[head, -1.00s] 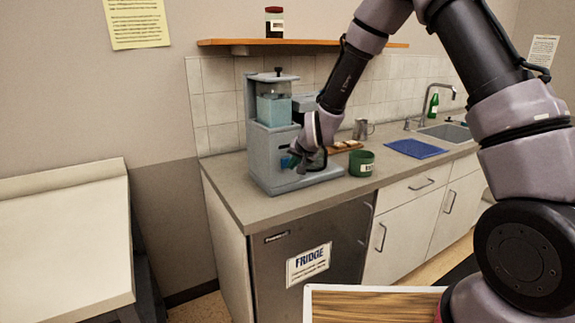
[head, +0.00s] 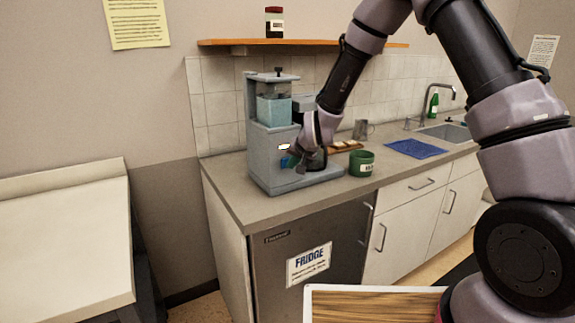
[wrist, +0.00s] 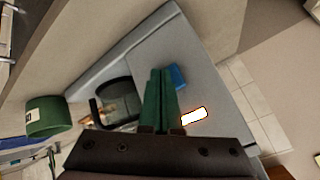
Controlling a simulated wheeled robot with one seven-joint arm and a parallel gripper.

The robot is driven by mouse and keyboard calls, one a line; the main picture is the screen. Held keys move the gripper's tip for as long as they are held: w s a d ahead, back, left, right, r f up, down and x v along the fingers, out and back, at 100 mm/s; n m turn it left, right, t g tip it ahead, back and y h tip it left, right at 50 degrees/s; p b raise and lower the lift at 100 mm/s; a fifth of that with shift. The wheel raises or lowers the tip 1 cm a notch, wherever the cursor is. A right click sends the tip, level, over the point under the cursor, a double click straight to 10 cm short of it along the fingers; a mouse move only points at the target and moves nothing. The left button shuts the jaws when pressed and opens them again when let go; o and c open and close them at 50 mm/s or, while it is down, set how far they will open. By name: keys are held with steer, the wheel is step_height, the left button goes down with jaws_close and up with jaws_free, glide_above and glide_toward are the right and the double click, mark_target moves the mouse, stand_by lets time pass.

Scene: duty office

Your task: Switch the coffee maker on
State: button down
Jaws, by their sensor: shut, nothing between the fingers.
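The grey-blue coffee maker (head: 262,159) stands upright on the counter, with a clear water tank on top. On its front a small rectangular light (head: 284,146) glows white with an orange edge; it also shows in the wrist view (wrist: 194,116). A blue switch (wrist: 177,77) sits on the same front face. My gripper (head: 292,160) is at that face, its green fingers shut and empty. In the wrist view the fingertips (wrist: 160,70) are right beside the blue switch; I cannot tell whether they touch it. A dark-handled glass carafe (wrist: 117,100) stands in the machine, partly hidden.
A blue cloth (head: 415,148) lies before the sink (head: 447,131). A shelf (head: 300,42) hangs above. The counter's left front is clear.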

steer(key=shift+s+d, duration=0.4)
steer(key=shift+s, duration=0.2)
steer(key=s+d, duration=0.2)
steer(key=s, duration=0.1)
steer(key=s+d, duration=0.1)
steer(key=s, duration=0.1)
steer(key=shift+d, duration=0.15)
steer(key=s+d+r+h, duration=0.1)
steer(key=s+d+r, duration=0.2)
steer(key=d+r, duration=0.55)
steer(key=s+d+r+h, duration=0.1)
steer(key=s+d+r, duration=0.2)
steer(key=d+r, duration=0.55)
steer(key=s+d+r+m, duration=0.1)
steer(key=s+d+r, duration=0.3)
steer(key=s, duration=0.5)
steer(key=s+d+r+m, duration=0.1)
steer(key=s+d+r, duration=0.3)
steer(key=s+r, duration=0.4)
steer(key=shift+s+g, duration=0.3)
steer(key=shift+s, duration=0.45)
